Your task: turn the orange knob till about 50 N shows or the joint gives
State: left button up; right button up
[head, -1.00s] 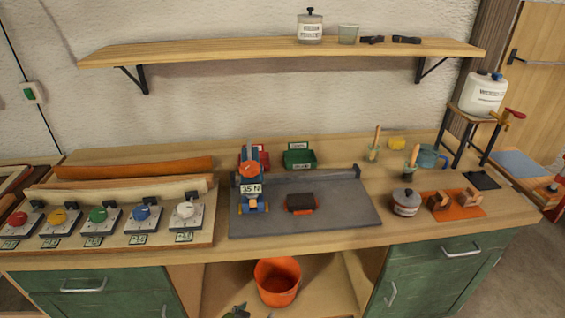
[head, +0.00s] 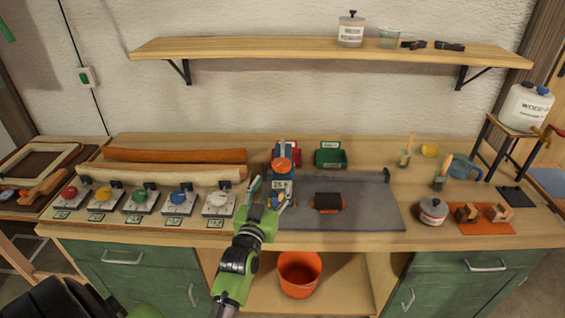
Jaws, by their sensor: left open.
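The orange knob (head: 281,164) sits on top of the blue and grey test press (head: 268,168) on the grey plate. Below the knob is a white force display (head: 278,185); its number is small and hard to read now. The foot of the press, where a joint might sit, is partly hidden by my gripper. My left gripper (head: 266,194) is open, in front of the press at its lower left, below the knob and apart from it. My right gripper is not in view.
The grey plate (head: 365,212) also carries a dark block (head: 328,201). A red and a green bin (head: 328,157) are behind. A grey pot (head: 432,211) and an orange mat (head: 483,225) are at right.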

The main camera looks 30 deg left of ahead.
aim_at(279, 169)
pick_arm(q)
jog(key=p+x, duration=0.2)
jog(key=x, duration=0.9)
jog(key=shift+w+f, duration=0.1)
jog(key=shift+w, duration=0.1)
jog(key=c, duration=1.1)
